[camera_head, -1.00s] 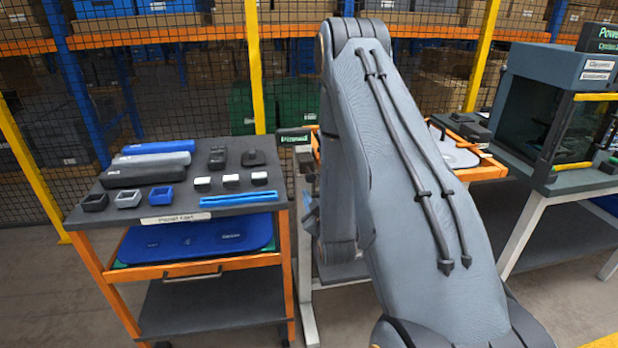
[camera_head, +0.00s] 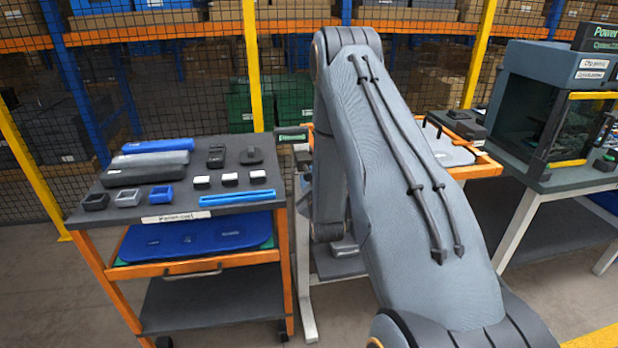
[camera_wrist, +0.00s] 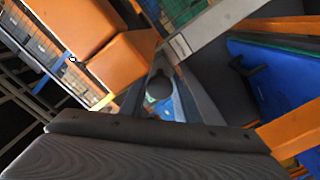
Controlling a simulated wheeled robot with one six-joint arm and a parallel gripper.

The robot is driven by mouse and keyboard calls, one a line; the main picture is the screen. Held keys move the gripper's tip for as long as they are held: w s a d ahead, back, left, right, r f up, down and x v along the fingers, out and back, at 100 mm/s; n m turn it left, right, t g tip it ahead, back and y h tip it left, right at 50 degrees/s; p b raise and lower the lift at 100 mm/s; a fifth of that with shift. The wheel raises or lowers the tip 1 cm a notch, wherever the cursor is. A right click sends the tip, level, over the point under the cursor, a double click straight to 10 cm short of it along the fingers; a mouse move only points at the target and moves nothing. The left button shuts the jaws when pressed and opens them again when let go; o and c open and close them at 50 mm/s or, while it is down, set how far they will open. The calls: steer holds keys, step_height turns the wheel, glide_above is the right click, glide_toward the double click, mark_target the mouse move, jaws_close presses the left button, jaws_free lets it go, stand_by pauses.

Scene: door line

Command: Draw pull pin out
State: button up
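My gripper (camera_wrist: 165,78) shows in the wrist view as two dark fingers converging ahead of the wide dark housing along the bottom. A gap shows between them, with blue, white and yellow behind it. A dark round knob (camera_wrist: 158,88) appears between the fingers; it may be the pull pin's head, but I cannot tell for sure. I see no clear contact between knob and fingers. In the head view my own arm hides the gripper and whatever is in front of it.
An orange-framed cart (camera_head: 110,290) with blocks on top and a blue tray (camera_head: 195,237) below stands left. An orange-edged bench (camera_head: 475,170) stands behind my arm, a glazed cabinet (camera_head: 550,110) at right. Orange parts (camera_wrist: 120,65) lie close in the wrist view.

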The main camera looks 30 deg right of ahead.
jaws_close()
steer(key=shift+v, duration=1.7)
steer(key=shift+f, duration=0.15)
steer(key=o, duration=0.8)
jaws_free()
steer(key=shift+o, duration=0.2)
steer(key=b+v, duration=0.2)
steer(key=v, duration=0.6)
steer(key=shift+a, duration=0.1)
